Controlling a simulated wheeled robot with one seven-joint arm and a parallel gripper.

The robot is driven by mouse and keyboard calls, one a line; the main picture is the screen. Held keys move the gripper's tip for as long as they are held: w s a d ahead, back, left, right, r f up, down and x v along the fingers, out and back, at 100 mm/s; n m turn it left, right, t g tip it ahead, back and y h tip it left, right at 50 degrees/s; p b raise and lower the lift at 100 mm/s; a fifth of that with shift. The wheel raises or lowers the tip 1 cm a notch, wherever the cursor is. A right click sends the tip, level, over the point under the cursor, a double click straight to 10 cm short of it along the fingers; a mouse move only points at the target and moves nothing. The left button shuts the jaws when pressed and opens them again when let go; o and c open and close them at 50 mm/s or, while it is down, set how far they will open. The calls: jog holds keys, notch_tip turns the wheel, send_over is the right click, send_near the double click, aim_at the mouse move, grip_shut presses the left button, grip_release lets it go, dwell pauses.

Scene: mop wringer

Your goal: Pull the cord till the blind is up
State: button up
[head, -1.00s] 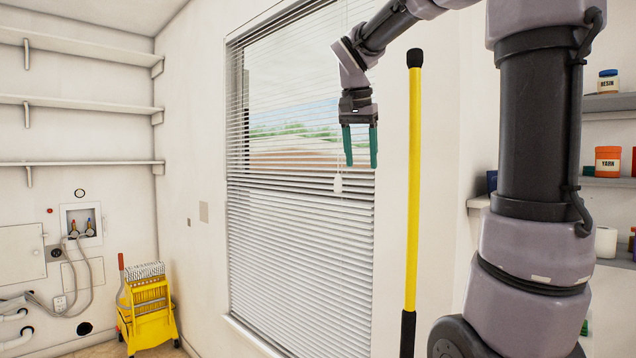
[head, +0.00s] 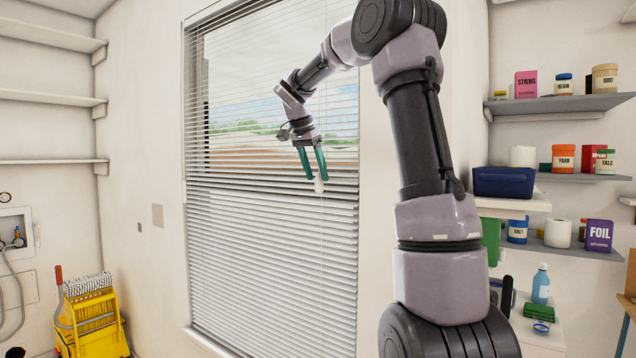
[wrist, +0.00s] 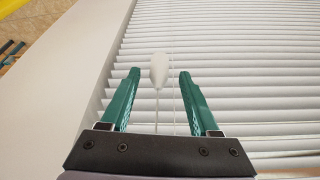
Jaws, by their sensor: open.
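The white blind (head: 270,250) covers the window, its slats spread open in the upper part and closely stacked lower down. A thin pull cord hangs in front of it and ends in a white tassel (head: 318,185). My gripper (head: 315,178) is open and points down, with its teal fingers just above the tassel. In the wrist view, the tassel (wrist: 159,70) lies between the two fingertips, or just beyond them, with the cord (wrist: 157,110) running back between the fingers. I see no finger touching it.
A yellow mop wringer bucket (head: 92,318) stands at the lower left. Wall shelves (head: 560,105) with jars and boxes are at the right, with a dark blue bin (head: 503,182) on a lower shelf. Empty shelves (head: 50,102) are at the left.

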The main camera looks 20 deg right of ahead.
aim_at(319, 180)
jog(key=shift+x, duration=1.6)
jog(key=shift+c, duration=0.4)
grip_shut()
